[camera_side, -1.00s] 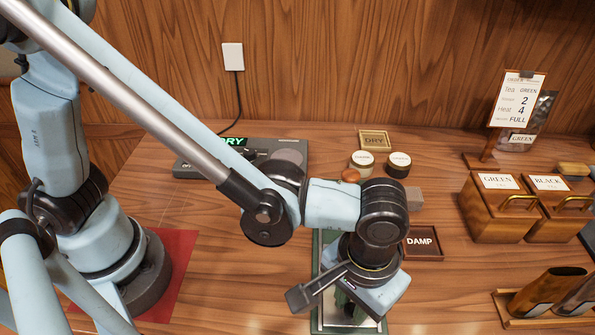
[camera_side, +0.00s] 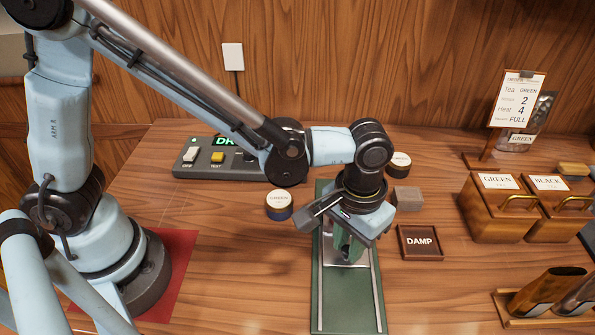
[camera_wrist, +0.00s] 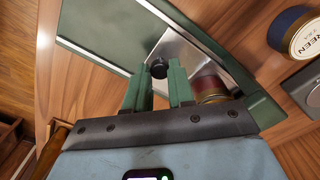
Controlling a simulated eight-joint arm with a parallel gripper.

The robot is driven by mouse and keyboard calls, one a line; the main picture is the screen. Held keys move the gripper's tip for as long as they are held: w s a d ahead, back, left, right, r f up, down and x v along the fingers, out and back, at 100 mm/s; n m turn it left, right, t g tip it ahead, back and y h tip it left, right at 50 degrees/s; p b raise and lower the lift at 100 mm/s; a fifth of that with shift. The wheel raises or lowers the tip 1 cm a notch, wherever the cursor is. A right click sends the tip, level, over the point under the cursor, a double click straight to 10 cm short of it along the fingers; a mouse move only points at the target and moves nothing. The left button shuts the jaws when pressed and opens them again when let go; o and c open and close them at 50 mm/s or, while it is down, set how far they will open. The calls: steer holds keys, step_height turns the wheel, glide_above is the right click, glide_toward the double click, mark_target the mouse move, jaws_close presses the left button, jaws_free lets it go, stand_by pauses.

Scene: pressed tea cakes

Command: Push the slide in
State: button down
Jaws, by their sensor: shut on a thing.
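The green base (camera_side: 347,315) with two pale rails lies lengthwise on the table in the side view. A silver slide plate (camera_side: 345,262) sits between its rails, partly under my gripper (camera_side: 348,245). In the wrist view the plate (camera_wrist: 190,52) carries a black knob (camera_wrist: 158,67) at the tips of my green fingers (camera_wrist: 158,82). My gripper is shut on this knob. A red tin (camera_wrist: 210,87) shows just right of the fingers, partly hidden by them; I cannot tell what it stands on.
A GREEN tin (camera_side: 279,203) stands close left of the base. A control box (camera_side: 215,160) is behind it. A grey block (camera_side: 407,198) and DAMP tray (camera_side: 420,242) are close on the right. Wooden tea boxes (camera_side: 498,210) stand farther right.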

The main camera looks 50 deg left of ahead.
steer(key=shift+w+a, duration=0.2)
steer(key=shift+w, duration=0.05)
steer(key=c, duration=1)
jaws_free()
steer(key=shift+o, duration=0.2)
steer(key=shift+s, duration=0.1)
steer(key=shift+r, duration=0.1)
steer(key=shift+r, duration=0.3)
step_height(320, 180, up, 11)
steer(key=shift+r, duration=0.15)
steer(key=s+a+f+t, duration=0.1)
steer(key=a+t, duration=0.6)
steer(key=a, duration=1.5)
steer(key=shift+s+f, duration=0.15)
steer(key=shift+s, duration=0.3)
